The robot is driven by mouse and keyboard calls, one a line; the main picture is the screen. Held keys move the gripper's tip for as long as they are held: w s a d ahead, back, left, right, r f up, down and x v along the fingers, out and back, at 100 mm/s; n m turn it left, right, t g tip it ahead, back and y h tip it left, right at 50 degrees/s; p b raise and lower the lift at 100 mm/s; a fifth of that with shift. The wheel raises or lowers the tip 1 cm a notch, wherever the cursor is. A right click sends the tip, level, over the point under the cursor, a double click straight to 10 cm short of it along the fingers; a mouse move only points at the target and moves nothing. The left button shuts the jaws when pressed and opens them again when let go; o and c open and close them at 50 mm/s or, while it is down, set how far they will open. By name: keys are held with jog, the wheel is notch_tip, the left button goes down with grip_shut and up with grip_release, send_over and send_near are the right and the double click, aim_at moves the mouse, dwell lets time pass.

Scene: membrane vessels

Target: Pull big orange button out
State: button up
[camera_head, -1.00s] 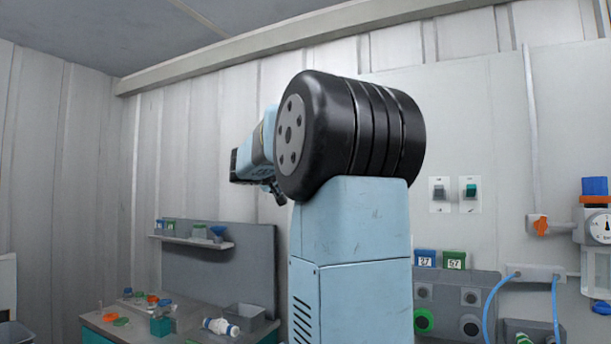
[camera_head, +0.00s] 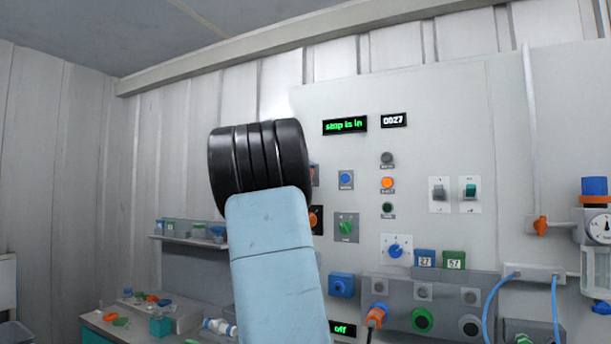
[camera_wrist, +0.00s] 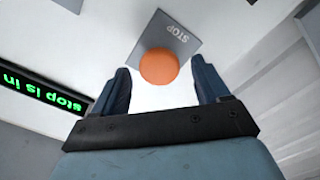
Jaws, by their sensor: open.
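The big orange button (camera_wrist: 158,67) is round and sits on a grey plate marked STOP (camera_wrist: 178,34) on the panel. In the wrist view it shows just beyond and between the fingertips of my gripper (camera_wrist: 161,74). My gripper is open, with one dark blue finger to the left of the button and one to the right. White panel shows between the fingers, and I cannot tell whether either finger touches the button.
A display (camera_head: 345,125) reads "stop is in"; it also shows at the left in the wrist view (camera_wrist: 40,92). A small orange button (camera_head: 387,183), a green knob (camera_head: 346,226) and a blue knob (camera_head: 395,250) are on the panel. A bench (camera_head: 105,330) stands lower left.

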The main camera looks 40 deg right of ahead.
jog(key=shift+x, duration=1.3)
jog(key=shift+c, duration=0.2)
